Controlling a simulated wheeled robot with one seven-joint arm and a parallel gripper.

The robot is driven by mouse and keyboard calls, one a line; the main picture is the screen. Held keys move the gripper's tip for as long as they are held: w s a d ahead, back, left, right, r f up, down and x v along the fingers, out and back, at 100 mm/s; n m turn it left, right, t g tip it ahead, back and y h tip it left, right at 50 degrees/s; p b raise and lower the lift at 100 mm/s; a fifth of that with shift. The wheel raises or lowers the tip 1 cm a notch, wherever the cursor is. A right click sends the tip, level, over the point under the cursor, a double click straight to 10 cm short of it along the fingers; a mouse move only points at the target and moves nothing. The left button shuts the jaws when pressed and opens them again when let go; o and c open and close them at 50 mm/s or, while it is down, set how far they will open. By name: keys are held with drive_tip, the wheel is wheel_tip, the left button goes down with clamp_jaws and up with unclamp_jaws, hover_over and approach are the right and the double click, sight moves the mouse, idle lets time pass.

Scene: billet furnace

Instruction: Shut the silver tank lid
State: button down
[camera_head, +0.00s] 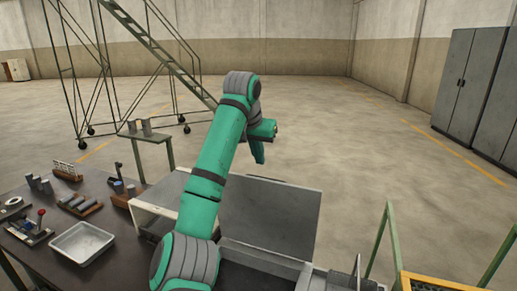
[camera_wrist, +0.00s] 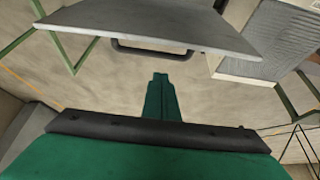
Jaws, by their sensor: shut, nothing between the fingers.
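The silver tank lid (camera_head: 268,215) is a flat grey panel standing raised, tilted up from the back of the tank (camera_head: 262,256) in the head view. In the wrist view the lid (camera_wrist: 150,22) fills the top middle, with a dark bar handle (camera_wrist: 150,50) along its edge. My gripper (camera_head: 258,158) is beyond and above the lid in the head view, pointing down. In the wrist view my gripper (camera_wrist: 160,78) is shut and empty, its green fingers together, appearing just below the handle with a visible gap. My arm hides part of the tank's left side.
A dark workbench (camera_head: 110,200) at left carries a metal tray (camera_head: 82,243) and small racks. A white-sided box (camera_head: 150,215) stands beside the tank. A green-and-yellow railing (camera_head: 385,240) is at right. A stair frame (camera_head: 165,50) stands behind; open floor lies beyond the lid.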

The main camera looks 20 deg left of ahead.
sight(256, 181)
drive_tip(key=x, duration=0.3)
drive_tip(key=shift+f, duration=0.25)
drive_tip(key=shift+s, duration=2)
drive_tip(key=shift+w+f, duration=0.1)
drive_tip(key=shift+w, duration=0.05)
